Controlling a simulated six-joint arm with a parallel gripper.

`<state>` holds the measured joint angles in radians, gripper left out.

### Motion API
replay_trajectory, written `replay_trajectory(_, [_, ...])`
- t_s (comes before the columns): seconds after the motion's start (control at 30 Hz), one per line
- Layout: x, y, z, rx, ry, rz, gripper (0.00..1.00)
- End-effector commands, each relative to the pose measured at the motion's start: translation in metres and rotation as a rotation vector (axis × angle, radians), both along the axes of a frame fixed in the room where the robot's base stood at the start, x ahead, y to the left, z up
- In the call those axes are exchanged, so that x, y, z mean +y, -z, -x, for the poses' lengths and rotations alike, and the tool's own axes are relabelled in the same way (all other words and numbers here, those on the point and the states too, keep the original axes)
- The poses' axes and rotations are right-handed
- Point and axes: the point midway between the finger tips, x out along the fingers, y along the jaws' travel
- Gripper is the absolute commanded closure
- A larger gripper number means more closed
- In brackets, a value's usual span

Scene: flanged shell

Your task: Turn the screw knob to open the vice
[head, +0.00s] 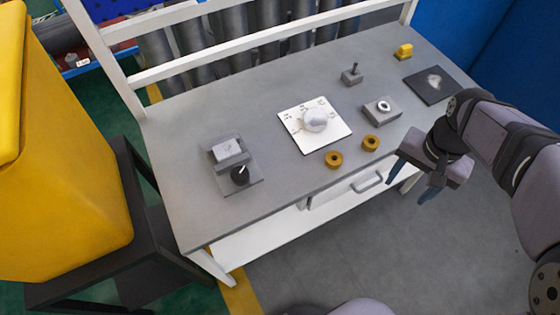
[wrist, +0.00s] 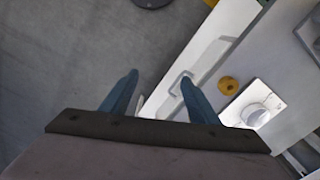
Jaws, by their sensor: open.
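The vice (head: 229,158) is a grey block on a flat plate at the left part of the table in the head view. Its screw knob (head: 240,175) is black with a white mark and sits at the vice's front side. My gripper (head: 412,181) is open and empty, in the air off the table's front right edge, far to the right of the vice. In the wrist view the two blue fingers (wrist: 158,92) are spread apart with floor and table edge beyond them. The vice cannot be made out in the wrist view.
A white plate (head: 295,120) with a round pale part lies mid-table, also in the wrist view (wrist: 235,112). Two orange rings (head: 334,159), a grey block with a ring (head: 382,109), a small post block (head: 352,75), a yellow piece (head: 404,51) and a dark plate (head: 445,88) stand nearby. Room between vice and white plate is clear.

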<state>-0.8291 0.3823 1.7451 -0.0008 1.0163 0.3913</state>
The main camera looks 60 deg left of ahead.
Motion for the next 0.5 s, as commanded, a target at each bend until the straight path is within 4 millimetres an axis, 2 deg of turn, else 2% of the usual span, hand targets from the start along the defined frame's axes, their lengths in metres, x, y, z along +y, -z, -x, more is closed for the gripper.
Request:
replay_trajectory(0.03, [0.036,-0.003,0.017,0.001,-0.053,0.000,0.45])
replay_trajectory(0.1, [0.079,-0.006,0.044,0.001,-0.109,0.001,0.45])
replay_trajectory(0.17, [0.114,-0.008,0.072,0.001,-0.155,0.001,0.45])
replay_trajectory(0.2, [0.135,-0.009,0.092,0.001,-0.186,0.001,0.45])
replay_trajectory(0.33, [0.190,-0.010,0.166,0.001,-0.277,0.001,0.45])
replay_trajectory(0.4, [0.209,-0.010,0.204,0.000,-0.318,0.000,0.45])
replay_trajectory(0.5, [0.227,-0.009,0.250,-0.001,-0.364,0.000,0.45])
